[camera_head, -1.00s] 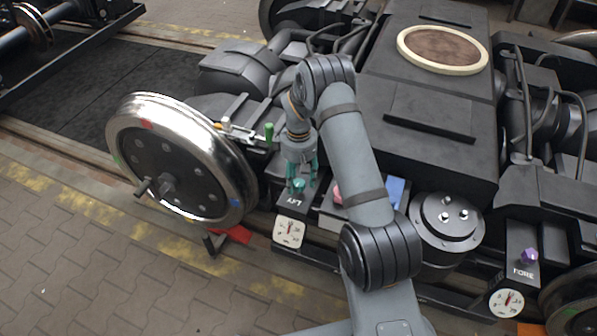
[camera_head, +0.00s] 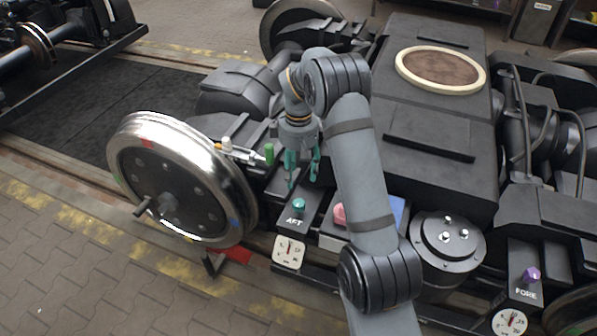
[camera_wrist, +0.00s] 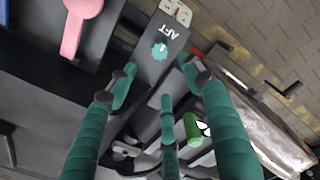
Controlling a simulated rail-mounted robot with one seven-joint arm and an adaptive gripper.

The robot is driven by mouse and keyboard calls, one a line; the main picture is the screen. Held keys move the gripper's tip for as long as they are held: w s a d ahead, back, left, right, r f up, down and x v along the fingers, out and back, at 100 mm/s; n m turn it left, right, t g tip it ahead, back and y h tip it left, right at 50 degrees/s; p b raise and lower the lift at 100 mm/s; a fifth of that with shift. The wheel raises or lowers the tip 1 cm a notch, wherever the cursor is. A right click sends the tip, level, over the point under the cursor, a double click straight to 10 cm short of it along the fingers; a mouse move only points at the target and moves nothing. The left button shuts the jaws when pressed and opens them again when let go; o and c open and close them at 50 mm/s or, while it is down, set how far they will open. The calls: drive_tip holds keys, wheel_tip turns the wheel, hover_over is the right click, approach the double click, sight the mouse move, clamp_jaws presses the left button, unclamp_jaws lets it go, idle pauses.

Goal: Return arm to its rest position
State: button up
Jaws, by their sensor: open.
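My gripper (camera_head: 302,170) is open and empty, its teal fingers pointing down above and behind the AFT box (camera_head: 296,219). The teal knob (camera_head: 299,205) on that box stands clear of the fingers. In the wrist view the teal knob (camera_wrist: 160,50) and the AFT label show beyond my spread fingers (camera_wrist: 165,95). My arm reaches up from the bottom of the head view, bends at the elbow, and hangs the gripper down. It hides part of the bogie's middle.
A shiny wheel (camera_head: 185,180) stands left, with a green-handled part (camera_head: 269,153) beside it. A gauge (camera_head: 289,252) sits below AFT. A pink handle (camera_head: 340,213) and blue panel (camera_head: 398,208) flank my arm. The FORE box (camera_head: 527,287) with a purple knob is at right.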

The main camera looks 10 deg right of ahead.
sight(299, 202)
wheel_tip(299, 202, down, 12)
drive_tip(key=shift+f, duration=0.1)
idle(0.7)
